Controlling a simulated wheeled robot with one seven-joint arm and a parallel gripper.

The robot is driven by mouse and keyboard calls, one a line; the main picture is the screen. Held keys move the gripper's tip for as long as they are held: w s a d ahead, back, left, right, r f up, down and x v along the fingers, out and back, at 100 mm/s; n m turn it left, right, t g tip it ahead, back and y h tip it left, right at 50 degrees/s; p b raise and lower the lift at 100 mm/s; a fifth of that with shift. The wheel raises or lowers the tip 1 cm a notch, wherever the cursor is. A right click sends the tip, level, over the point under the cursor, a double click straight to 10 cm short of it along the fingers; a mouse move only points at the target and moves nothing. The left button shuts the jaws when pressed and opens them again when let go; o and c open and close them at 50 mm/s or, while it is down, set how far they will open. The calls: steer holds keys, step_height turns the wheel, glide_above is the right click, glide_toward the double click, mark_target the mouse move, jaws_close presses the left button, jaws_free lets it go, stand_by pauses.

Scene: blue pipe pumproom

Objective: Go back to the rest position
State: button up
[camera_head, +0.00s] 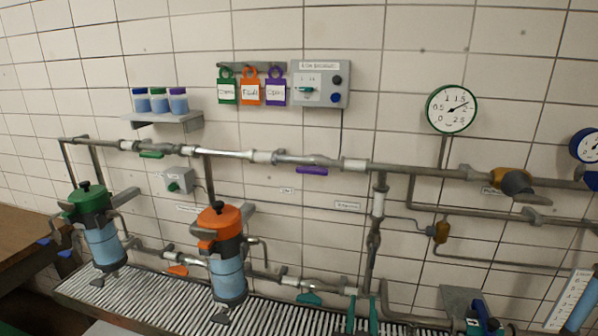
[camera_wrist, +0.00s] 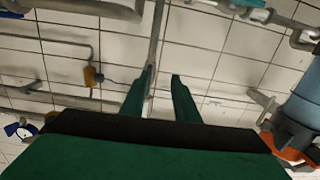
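My gripper (camera_head: 362,314) shows at the bottom edge of the head view, right of centre, as two upright green fingers with a gap between them. In the wrist view my gripper (camera_wrist: 162,76) is open, with no object held between the fingers. The wrist picture appears upside down. A vertical pipe (camera_wrist: 157,28) passes behind the fingertips there; I cannot tell how far away it is. The rest of my arm is mostly out of the head view.
Horizontal pipes (camera_head: 400,168) run along the tiled wall. A green-topped canister (camera_head: 103,245) and an orange-topped canister (camera_head: 226,275) stand on the slatted bench (camera_head: 150,292) at left. A gauge (camera_head: 451,109), control box (camera_head: 320,84) and jar shelf (camera_head: 165,120) are on the wall.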

steer(key=s+a+f+n+g+y, duration=0.1)
steer(key=s+a+f, duration=0.6)
steer(key=s, duration=0.4)
steer(key=s+a+f+y, duration=0.1)
steer(key=s+a+f, duration=0.4)
steer(key=s+f, duration=0.5)
steer(key=s+a+y, duration=0.1)
steer(key=s+a, duration=0.1)
steer(key=s, duration=0.9)
steer(key=s+a+r+n+y, duration=0.1)
steer(key=s+a, duration=0.2)
steer(key=s, duration=0.8)
steer(key=shift+a+n+g+y, duration=0.25)
steer(key=shift+n+g+y, duration=0.05)
steer(key=shift+g, duration=0.1)
